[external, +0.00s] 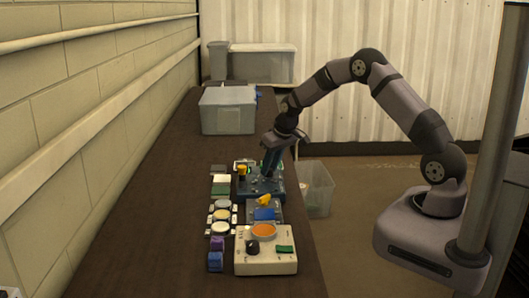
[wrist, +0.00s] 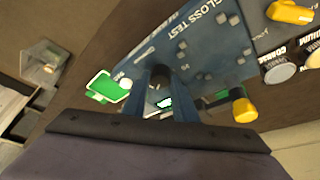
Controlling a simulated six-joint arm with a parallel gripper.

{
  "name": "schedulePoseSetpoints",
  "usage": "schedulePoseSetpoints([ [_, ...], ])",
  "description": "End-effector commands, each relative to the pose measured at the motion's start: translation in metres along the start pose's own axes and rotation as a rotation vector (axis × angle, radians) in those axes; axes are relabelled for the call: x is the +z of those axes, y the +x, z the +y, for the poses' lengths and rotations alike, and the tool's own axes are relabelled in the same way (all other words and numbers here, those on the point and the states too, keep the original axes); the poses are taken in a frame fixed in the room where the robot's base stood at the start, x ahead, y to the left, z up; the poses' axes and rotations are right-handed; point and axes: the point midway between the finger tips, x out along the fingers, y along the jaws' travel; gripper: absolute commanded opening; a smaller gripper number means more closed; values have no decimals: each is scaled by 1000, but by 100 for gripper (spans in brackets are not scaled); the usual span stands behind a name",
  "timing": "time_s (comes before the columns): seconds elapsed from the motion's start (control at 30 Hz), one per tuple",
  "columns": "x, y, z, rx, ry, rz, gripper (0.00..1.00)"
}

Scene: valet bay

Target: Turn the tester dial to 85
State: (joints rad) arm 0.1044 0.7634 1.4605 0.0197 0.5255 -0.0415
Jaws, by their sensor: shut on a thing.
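The tester is a blue panel (wrist: 205,45) lettered "GLOSS TEST" in the wrist view. It also shows in the external view (external: 265,190), lying on the brown bench beneath my gripper. My gripper (wrist: 163,90) points down at the tester with its two blue fingers shut on the dark dial knob (wrist: 160,72). In the external view my gripper (external: 271,168) hides the dial. A small display with green marks (wrist: 164,103) is partly visible between the fingers; I cannot read its number.
A green tag (wrist: 103,87) and a yellow knob (wrist: 244,110) flank the fingers. Round tins (external: 221,214) and small blocks stand left of the tester. A cream box (external: 266,262) with an orange disc is in front. Grey bins (external: 228,110) stand behind.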

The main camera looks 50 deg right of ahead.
Motion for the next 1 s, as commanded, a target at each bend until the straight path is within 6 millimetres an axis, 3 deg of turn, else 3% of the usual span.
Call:
schedulePoseSetpoints([
  [0.33,-2,-1,0,1,3,4,3],
  [0.37,-2,-1,0,1,3,4,30],
  [0.4,-1,-1,0,1,3,3,33],
  [0.77,-1,-2,0,1,2,2,33],
  [1.0,-1,-22,0,1,2,5,33],
])
